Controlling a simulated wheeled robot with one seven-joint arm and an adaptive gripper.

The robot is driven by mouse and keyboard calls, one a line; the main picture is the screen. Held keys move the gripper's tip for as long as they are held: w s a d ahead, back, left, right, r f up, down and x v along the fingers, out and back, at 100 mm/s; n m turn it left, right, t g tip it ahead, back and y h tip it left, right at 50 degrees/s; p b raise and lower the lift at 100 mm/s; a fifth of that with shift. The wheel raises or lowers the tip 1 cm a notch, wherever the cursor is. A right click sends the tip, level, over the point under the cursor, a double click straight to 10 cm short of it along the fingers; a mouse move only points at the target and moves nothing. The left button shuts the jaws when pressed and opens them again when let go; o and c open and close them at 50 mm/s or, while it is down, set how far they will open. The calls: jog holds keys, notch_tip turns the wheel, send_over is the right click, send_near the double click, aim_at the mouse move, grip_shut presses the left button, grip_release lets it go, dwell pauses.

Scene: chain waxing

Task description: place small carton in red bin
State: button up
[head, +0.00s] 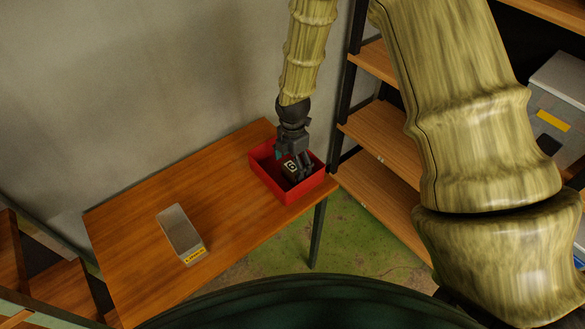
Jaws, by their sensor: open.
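The red bin (297,194) stands at the far right corner of the wooden table in the head view. My gripper (300,175) reaches down into the bin from above, with its fingers inside the rim. A small dark box with a pale label, likely the small carton (290,167), is in the bin by the fingers. My gripper is open, and the fingers partly hide the carton. I cannot tell whether they touch it or whether it rests on the bin floor.
A grey box with a yellow label (180,232) lies on the table (135,225) left of the bin. A wooden shelf rack (385,140) stands right of the table, with a grey container (556,95) on it. A wall is behind. The table between grey box and bin is clear.

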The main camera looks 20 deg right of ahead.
aim_at(293, 165)
notch_tip(293, 165, up, 9)
jog(key=b, duration=0.2)
jog(key=shift+r, duration=0.15)
